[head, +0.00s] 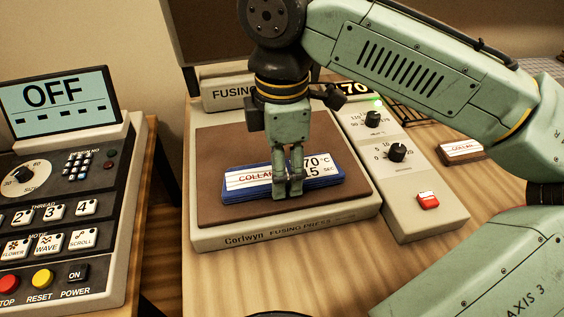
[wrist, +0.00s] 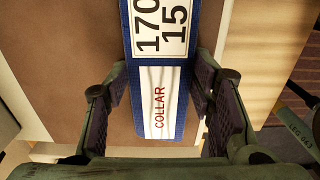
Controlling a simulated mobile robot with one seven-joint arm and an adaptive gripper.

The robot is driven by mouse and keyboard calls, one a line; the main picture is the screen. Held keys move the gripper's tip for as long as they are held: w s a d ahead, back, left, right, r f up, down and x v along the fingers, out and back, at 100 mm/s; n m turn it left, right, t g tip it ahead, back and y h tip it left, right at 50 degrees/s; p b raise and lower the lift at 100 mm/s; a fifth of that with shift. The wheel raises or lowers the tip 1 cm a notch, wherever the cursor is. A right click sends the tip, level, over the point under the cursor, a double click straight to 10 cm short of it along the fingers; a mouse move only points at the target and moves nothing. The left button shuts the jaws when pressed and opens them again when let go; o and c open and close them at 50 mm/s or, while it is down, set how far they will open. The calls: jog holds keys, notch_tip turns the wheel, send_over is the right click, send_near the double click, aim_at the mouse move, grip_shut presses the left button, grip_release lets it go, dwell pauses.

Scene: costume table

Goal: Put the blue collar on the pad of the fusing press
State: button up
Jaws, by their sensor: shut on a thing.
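The blue collar (head: 235,189) is a flat blue piece with a white label reading COLLAR, 170 °C and 15 SEC. It is over the brown pad (head: 220,146) of the fusing press (head: 300,238). Whether it touches the pad is hard to tell. My gripper (head: 288,190) points down and is shut on the collar near its middle. In the wrist view the collar (wrist: 180,130) runs between the two fingers of my gripper (wrist: 168,115). The part of the label behind the fingers is hidden in the head view.
The press's control panel (head: 397,180) has two black knobs, a red switch (head: 428,201) and a lit green light. A brown block with a white label (head: 462,151) lies to its right. A machine panel (head: 55,200) with a screen reading OFF stands at left.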

jog(key=shift+f, duration=0.15)
jog(key=o, duration=1.1)
jog(key=shift+o, duration=0.2)
notch_tip(320, 180, up, 12)
jog(key=shift+r, duration=0.2)
